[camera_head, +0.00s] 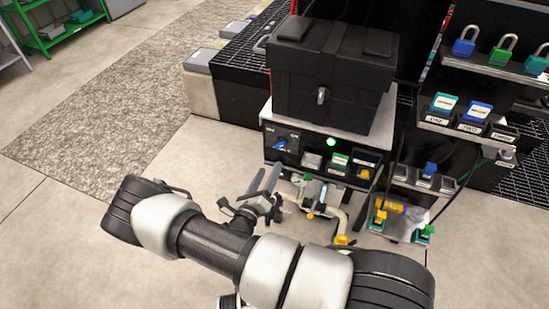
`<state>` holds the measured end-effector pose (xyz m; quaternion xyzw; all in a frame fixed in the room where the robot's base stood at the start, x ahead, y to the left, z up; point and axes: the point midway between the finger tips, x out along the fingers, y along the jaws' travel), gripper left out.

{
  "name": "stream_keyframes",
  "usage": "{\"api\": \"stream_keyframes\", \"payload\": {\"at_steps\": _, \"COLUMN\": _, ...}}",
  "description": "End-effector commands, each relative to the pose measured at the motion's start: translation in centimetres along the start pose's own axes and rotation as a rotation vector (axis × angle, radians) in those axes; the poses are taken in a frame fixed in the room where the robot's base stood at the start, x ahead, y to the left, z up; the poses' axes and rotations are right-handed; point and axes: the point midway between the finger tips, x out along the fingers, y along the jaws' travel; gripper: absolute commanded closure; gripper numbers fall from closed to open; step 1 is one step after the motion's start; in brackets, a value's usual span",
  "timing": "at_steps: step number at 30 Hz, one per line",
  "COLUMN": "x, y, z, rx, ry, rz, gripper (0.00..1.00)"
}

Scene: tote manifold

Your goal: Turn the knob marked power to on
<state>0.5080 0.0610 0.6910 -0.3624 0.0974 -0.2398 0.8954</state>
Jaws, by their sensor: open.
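A black control panel (312,150) is on the front of the light-topped cabinet, right of centre. At its left end is a blue knob (281,145) with small white marks above it. The marks are too small to read, so I cannot tell which is "power" or "on", nor the knob's exact setting. A green light (331,142) glows to its right. My gripper (266,178) is open and empty, fingers pointing up toward the panel. In the picture it is just below and left of the knob, apparently apart from it.
A black box (335,80) with a latch stands on the cabinet. Pale pipes with valves (335,212) lie low in front, right of my gripper. Padlocks (503,48) and tag holders (470,112) fill the right-hand racks.

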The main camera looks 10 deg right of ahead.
Motion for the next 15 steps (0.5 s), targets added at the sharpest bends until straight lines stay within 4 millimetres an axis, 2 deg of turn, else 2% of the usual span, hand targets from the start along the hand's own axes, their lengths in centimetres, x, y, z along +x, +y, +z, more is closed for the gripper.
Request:
{"api": "stream_keyframes", "payload": {"at_steps": 1, "x": -1.3, "y": 0.0, "z": 0.1, "rx": -0.001, "ry": -0.002, "rz": 0.004, "gripper": 0.45}}
{"api": "stream_keyframes", "payload": {"at_steps": 6, "x": -4.7, "y": 0.0, "z": 0.1, "rx": 0.0, "ry": -0.001, "rz": 0.003, "gripper": 0.45}}
{"api": "stream_keyframes", "payload": {"at_steps": 10, "x": -6.2, "y": 0.1, "z": 0.1, "rx": 0.0, "ry": -0.001, "rz": 0.002, "gripper": 0.45}}
{"api": "stream_keyframes", "payload": {"at_steps": 15, "x": -6.9, "y": 0.0, "z": 0.0, "rx": 0.0, "ry": 0.0, "rz": 0.0, "gripper": 0.45}}
